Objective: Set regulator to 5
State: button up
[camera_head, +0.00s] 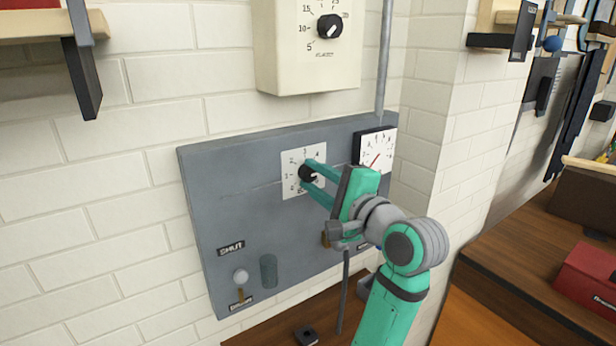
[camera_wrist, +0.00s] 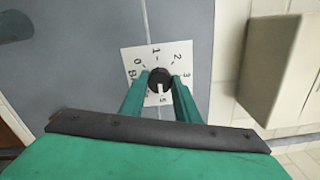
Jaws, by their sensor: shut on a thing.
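The regulator is a black round knob (camera_head: 307,173) on a white square dial plate (camera_head: 289,160), fixed to a grey wall panel. My green gripper (camera_head: 310,174) has one finger on either side of the knob and is shut on it. In the wrist view the knob (camera_wrist: 160,78) sits between the two fingertips (camera_wrist: 161,80). Its white mark points down towards the 5 on the dial plate (camera_wrist: 155,55). The numbers 0, 1, 2 and 3 show around it; the 4 is hidden by a finger in that view.
A white gauge with a red needle (camera_head: 376,150) is to the right of the dial. A cream box with another knob (camera_head: 330,26) hangs above. A wooden bench is at right.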

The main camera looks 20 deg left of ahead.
jog(key=shift+w+d+r, duration=0.1)
jog(key=shift+d, duration=0.15)
jog(key=o, duration=1.1)
jog(key=shift+c, duration=0.2)
jog(key=shift+a, duration=0.1)
jog(key=v, duration=1.1)
